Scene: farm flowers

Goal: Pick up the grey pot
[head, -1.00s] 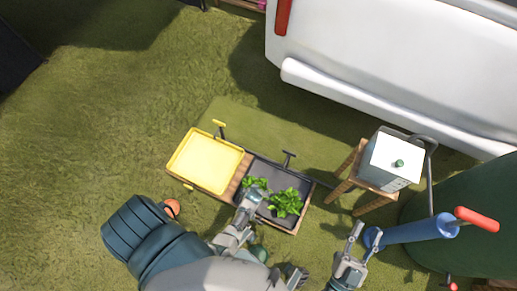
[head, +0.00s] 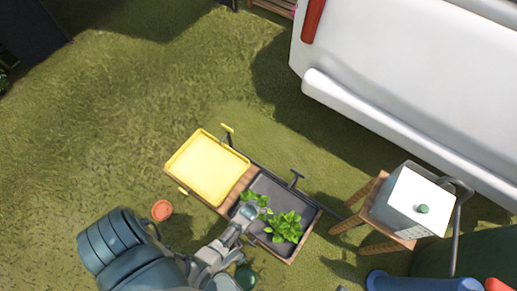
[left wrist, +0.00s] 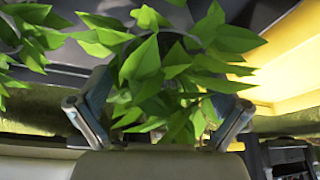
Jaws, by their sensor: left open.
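Two leafy green plants stand in the dark grey tray (head: 300,190): a smaller one (head: 262,200) and a bushier one (head: 284,227). My left gripper (head: 247,217) reaches over the tray's near edge, close by the smaller plant. In the left wrist view its two fingers stand apart, with the leaves of a plant (left wrist: 160,75) in front of and between them. The leaves hide most of any pot beneath, so I cannot make out a grey pot clearly. My right gripper is not in view.
A yellow tray (head: 208,168) adjoins the dark tray on a wooden bench. An orange pot (head: 162,210) is on the grass at left. A pale box (head: 413,203) sits on a wooden stool (head: 376,238) at right. A white vehicle (head: 410,70) stands behind.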

